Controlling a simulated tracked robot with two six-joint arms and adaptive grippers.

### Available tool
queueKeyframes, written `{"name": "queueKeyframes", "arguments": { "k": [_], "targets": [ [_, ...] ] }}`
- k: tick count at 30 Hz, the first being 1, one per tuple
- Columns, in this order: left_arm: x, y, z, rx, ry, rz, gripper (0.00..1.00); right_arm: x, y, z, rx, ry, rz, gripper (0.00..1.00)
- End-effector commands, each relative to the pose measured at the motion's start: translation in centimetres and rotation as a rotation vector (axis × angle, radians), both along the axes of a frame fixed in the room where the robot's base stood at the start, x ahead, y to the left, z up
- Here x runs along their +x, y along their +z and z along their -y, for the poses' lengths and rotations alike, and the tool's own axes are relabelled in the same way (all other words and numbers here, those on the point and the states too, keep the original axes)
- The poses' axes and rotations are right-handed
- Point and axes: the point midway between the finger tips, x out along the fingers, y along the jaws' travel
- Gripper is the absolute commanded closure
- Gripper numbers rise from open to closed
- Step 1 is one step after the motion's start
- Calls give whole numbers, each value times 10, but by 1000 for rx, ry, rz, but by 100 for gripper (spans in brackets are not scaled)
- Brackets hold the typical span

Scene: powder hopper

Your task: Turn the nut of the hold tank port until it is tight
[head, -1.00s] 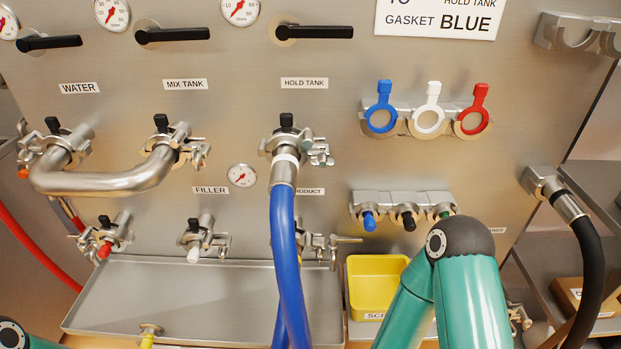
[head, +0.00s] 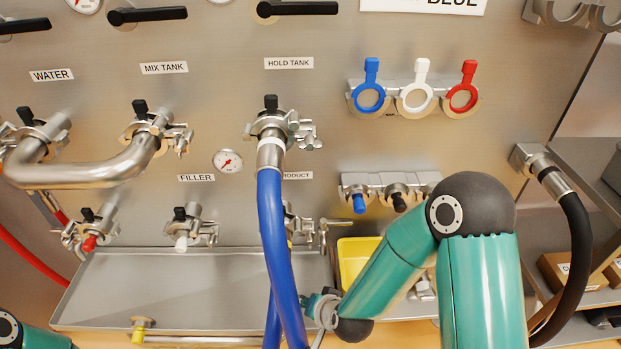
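The hold tank port (head: 272,122) sits on the steel panel under the HOLD TANK label, with a clamp around it. The clamp's wing nut (head: 306,137) sticks out to the right of the port. The steel end of the blue hose (head: 272,215) is at the port and the hose hangs down from it. My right arm reaches in from the lower right. Its wrist end (head: 325,308) is low beside the blue hose, well below the nut; I cannot make out its fingers. My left arm shows only at the bottom left corner, and its gripper is out of view.
A bent steel pipe (head: 85,172) joins the water and mix tank ports. Blue, white and red gasket rings (head: 416,97) hang at the right. A drain tray (head: 180,300) and a yellow bin (head: 352,258) lie below. A black hose (head: 577,240) hangs far right.

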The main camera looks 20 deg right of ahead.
Motion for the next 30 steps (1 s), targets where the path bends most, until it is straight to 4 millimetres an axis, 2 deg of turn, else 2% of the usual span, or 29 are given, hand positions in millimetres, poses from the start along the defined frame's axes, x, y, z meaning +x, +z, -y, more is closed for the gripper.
{"name": "queueKeyframes", "arguments": {
  "k": [1, 3, 5, 6, 9, 12, 15, 18, 22, 30],
  "targets": [
    [0, -4, 0, 0, 0, 0, 60, 24, 34, -3, 27, -77, 109, 65],
    [0, -6, 0, 0, 0, 0, 60, 50, 83, -4, 88, -202, 252, 65],
    [0, -8, 0, 0, 0, 0, 60, 66, 127, -4, 154, -302, 371, 65],
    [0, -9, 0, 0, 0, 0, 60, 72, 157, -3, 204, -366, 447, 65],
    [0, -13, 0, 0, 0, 0, 60, 78, 227, 0, 347, -515, 621, 65],
    [0, -15, 0, 0, 0, 0, 60, 72, 282, 6, 483, -636, 752, 65],
    [0, -16, 0, 0, 0, 0, 60, 63, 320, 13, 591, -721, 839, 65],
    [0, -17, 0, 0, 0, 0, 60, 56, 339, 18, 655, -771, 882, 65],
    [0, -15, 0, 0, 0, 0, 60, 58, 347, 22, 680, -794, 901, 65],
    [0, -4, 0, 0, 0, 0, 60, 87, 347, 30, 675, -795, 899, 65]
  ]
}}
